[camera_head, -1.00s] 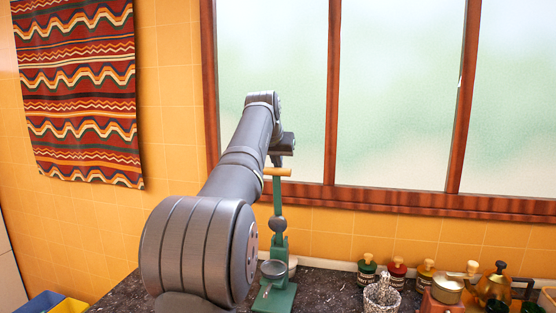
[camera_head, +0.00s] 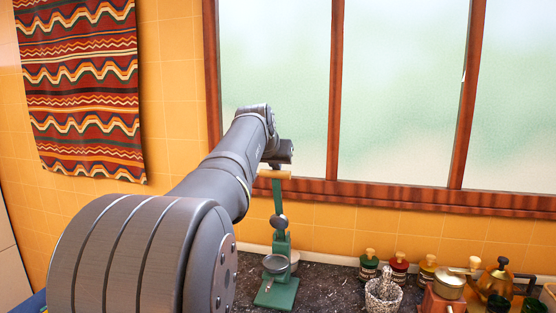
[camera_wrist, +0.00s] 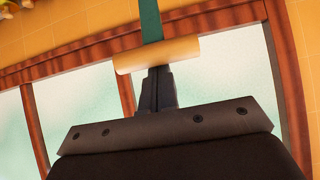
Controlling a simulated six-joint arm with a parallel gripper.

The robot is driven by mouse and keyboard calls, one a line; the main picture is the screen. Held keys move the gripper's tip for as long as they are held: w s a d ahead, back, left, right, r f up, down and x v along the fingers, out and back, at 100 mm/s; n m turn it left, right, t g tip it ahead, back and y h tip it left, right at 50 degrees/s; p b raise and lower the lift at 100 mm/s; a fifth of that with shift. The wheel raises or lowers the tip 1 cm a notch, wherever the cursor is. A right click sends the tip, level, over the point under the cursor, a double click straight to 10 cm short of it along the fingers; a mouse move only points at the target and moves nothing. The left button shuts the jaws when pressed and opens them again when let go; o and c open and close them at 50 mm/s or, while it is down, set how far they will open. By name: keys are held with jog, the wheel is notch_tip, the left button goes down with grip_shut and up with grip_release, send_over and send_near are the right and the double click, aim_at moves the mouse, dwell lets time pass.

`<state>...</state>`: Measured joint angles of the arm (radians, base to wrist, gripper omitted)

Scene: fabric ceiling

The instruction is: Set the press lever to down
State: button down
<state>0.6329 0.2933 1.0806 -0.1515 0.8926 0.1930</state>
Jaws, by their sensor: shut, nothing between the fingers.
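The green press (camera_head: 279,262) stands on the dark counter beside my arm. Its green lever (camera_head: 277,198) points up, tilted slightly, with a light wooden crossbar handle (camera_head: 273,174) at its top. My gripper (camera_head: 280,166) is at the handle, partly hidden behind my own wrist in the head view. In the wrist view, my gripper's fingers (camera_wrist: 158,76) are shut together with nothing between them. Their tips meet or overlap the wooden handle (camera_wrist: 157,55) in that picture; I cannot tell whether they touch it. The green lever (camera_wrist: 150,20) extends beyond the handle.
Several jars with wooden knobs (camera_head: 399,268) stand along the wall to the right. The window frame (camera_head: 400,196) and tiled wall are behind the press.

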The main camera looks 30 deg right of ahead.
jog(key=s+a+f+t+h, duration=0.2)
jog(key=s+a+f, duration=0.9)
jog(key=f, duration=0.2)
notch_tip(320, 180, down, 10)
jog(key=s+a, duration=0.2)
jog(key=shift+s+a+f, duration=0.25)
jog(key=shift+s+a, duration=0.05)
jog(key=shift+a, duration=0.05)
jog(key=shift+s+f, duration=0.1)
jog(key=shift+f, duration=0.2)
dwell(0.3)
jog(key=shift+r, duration=0.1)
